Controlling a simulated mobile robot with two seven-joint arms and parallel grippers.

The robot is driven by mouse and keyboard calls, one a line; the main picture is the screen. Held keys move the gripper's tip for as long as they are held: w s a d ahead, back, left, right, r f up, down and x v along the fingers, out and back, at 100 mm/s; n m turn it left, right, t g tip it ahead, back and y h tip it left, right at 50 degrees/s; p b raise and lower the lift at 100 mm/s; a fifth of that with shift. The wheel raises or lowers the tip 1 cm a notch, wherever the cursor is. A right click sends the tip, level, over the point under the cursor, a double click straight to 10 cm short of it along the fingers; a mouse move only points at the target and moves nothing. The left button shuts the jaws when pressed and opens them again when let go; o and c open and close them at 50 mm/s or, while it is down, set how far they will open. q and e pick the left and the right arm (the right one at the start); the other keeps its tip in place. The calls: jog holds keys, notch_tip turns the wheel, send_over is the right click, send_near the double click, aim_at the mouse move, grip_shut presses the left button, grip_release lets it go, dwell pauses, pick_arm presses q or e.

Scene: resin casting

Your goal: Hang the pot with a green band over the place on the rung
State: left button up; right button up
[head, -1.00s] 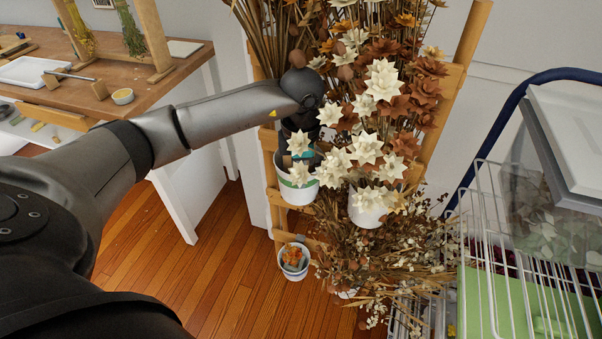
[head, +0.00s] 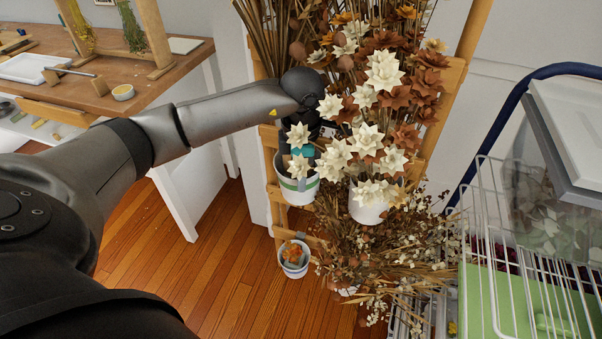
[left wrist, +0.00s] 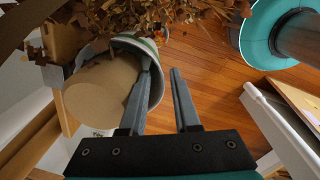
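The white pot with a green band (head: 297,188) is at the left side of the wooden ladder rack, with cream flowers in front of its rim. My left gripper (head: 301,150) reaches down at its mouth, partly hidden by flowers. In the left wrist view the two fingers (left wrist: 161,68) stand apart. The left finger overlaps the rim of the pot (left wrist: 155,93), and the right finger is clear of it over the floor. Whether a finger touches the pot, and whether the pot rests on a rung (head: 270,137), I cannot tell. My right gripper is not in view.
Another white pot (head: 366,209) with dried flowers hangs to the right. A small pot (head: 294,269) with something orange is lower down. A wooden bench (head: 165,68) is at left and a white wire basket (head: 480,225) at right. Flowers crowd the rack.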

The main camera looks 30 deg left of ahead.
pick_arm(q)
jog(key=shift+a+r, duration=0.1)
jog(key=shift+w+r, duration=0.1)
jog(key=shift+r, duration=0.15)
notch_tip(320, 180, up, 4)
jog(key=shift+r+p, duration=0.1)
jog(key=shift+p, duration=0.7)
notch_tip(320, 180, up, 7)
jog(key=s+p, duration=0.1)
jog(key=shift+d+p, duration=0.35)
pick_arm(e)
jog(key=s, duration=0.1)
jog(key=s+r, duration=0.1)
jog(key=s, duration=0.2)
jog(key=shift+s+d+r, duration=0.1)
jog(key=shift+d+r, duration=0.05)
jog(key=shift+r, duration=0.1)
